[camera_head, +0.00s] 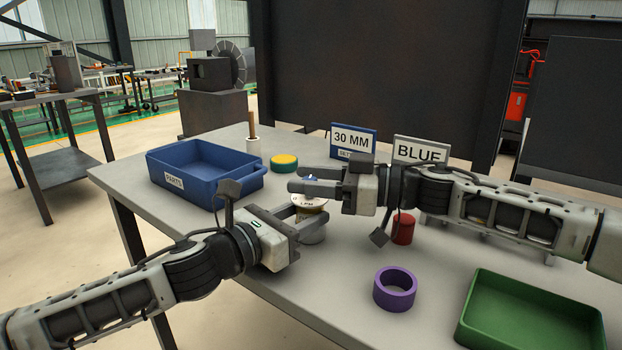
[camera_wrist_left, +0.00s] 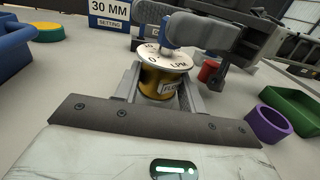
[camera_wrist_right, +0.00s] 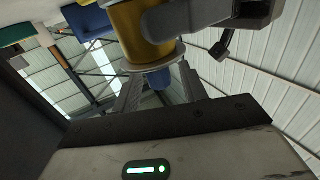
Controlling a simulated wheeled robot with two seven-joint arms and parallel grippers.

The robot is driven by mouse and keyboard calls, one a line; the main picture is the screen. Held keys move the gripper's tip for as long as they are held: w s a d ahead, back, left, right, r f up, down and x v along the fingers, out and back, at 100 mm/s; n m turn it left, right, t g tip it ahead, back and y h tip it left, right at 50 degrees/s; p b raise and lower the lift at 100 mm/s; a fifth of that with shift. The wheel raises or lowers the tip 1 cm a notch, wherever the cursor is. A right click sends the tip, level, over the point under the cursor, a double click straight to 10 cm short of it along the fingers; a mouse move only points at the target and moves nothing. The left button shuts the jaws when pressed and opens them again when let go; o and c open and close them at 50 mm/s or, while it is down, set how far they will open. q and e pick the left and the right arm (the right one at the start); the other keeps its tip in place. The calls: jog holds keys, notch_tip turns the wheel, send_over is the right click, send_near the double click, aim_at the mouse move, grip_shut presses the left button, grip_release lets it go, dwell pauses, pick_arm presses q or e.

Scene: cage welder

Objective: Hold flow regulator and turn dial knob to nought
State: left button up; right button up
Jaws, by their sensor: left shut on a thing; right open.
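The flow regulator (camera_wrist_left: 158,85) is a brass-coloured cylinder with a white dial face on top marked 0 and LPM; its dial also shows in the head view (camera_head: 309,204). My left gripper (camera_head: 304,218) is shut on its body from the side, and it stands upright. The blue dial knob (camera_wrist_left: 167,32) rises from the dial face. My right gripper (camera_head: 305,182) is open just above the dial. In the right wrist view the knob (camera_wrist_right: 158,79) lies between its open fingers; contact cannot be told. The right gripper partly hides the knob in the head view.
A "30 MM" sign (camera_head: 354,141) and a "BLUE" sign (camera_head: 421,150) stand behind. A blue parts bin (camera_head: 166,181) is left; a yellow-green disc (camera_head: 284,161) is behind. A red cylinder (camera_head: 403,230), purple ring (camera_head: 394,299) and green tray (camera_head: 470,327) are right. The front table centre is clear.

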grip_shut()
jog(key=shift+g, duration=0.3)
jog(key=shift+w+r+n+g, duration=0.1)
jog(key=shift+n+g, duration=1.25)
jog(key=shift+g, duration=0.55)
jog(key=shift+w+n+g, duration=0.1)
jog(key=shift+n+g, duration=1.25)
jog(key=shift+g, duration=0.85)
jog(key=shift+s+n+g, duration=0.1)
jog(key=shift+n+g, duration=0.2)
grip_release()
